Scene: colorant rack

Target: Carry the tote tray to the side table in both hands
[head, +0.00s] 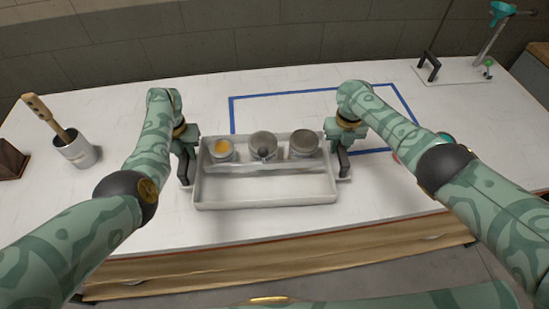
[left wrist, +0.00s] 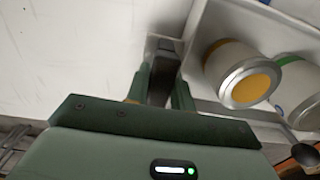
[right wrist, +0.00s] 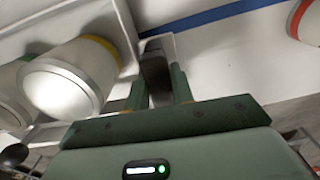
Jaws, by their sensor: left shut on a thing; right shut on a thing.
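The tote tray (head: 265,190) is pale grey, with a bare front part and three round containers in its back part. The left one, a can (head: 222,149), has a yellow-orange top, and it also shows in the left wrist view (left wrist: 247,84). The middle container (head: 263,142) and the right container (head: 303,144) are grey on top. My left gripper (head: 186,168) is shut on the tray's dark left handle (left wrist: 159,88). My right gripper (head: 344,160) is shut on the dark right handle (right wrist: 155,75). The tray looks level; I cannot tell whether it touches the table.
A blue outlined rectangle (head: 231,113) lies on the white table (head: 120,100) behind the tray. A pot (head: 78,153) with a wooden-handled tool stands at left, near a dark brown block (head: 10,160). A board with a black handle (head: 430,66) is at back right.

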